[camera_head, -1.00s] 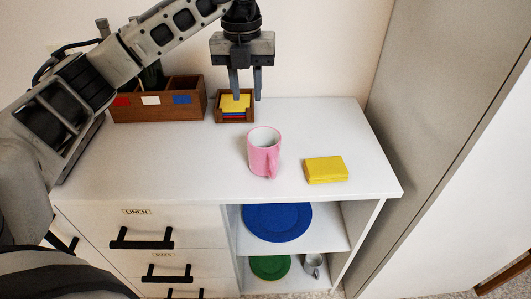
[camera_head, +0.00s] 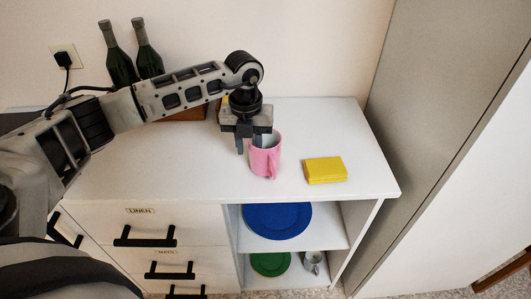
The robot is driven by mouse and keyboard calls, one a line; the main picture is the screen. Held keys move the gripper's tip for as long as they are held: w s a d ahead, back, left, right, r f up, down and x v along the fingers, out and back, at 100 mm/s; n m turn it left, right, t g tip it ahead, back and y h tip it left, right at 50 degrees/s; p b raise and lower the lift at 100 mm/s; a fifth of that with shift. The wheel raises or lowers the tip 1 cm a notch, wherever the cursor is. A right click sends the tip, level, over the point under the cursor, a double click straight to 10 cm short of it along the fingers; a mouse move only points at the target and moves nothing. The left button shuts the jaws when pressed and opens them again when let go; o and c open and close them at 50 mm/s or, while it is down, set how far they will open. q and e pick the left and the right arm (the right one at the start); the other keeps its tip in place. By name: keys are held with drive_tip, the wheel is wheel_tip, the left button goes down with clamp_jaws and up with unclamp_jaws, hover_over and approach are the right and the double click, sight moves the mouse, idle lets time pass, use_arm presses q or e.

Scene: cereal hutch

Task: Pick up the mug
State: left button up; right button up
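The pink mug (camera_head: 265,160) stands upright on the white top of the hutch, its handle towards the front. My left gripper (camera_head: 253,148) points down at the mug from above and behind. Its fingers are apart. One finger hangs outside the mug's left side, and the other is at the mug's opening, seemingly inside the rim. The gripper body hides the back of the rim, and I cannot see whether the fingers touch the wall. My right gripper is not in view.
A yellow block (camera_head: 325,170) lies right of the mug. Two dark bottles (camera_head: 120,65) stand behind my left arm. A blue plate (camera_head: 277,222), a green plate (camera_head: 270,264) and a grey mug (camera_head: 312,262) sit on the shelves below. A tall panel (camera_head: 430,100) stands at right.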

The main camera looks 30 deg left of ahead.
use_arm(q)
drive_tip(key=shift+f, duration=0.7)
clamp_jaws()
drive_tip(key=shift+r, duration=0.2)
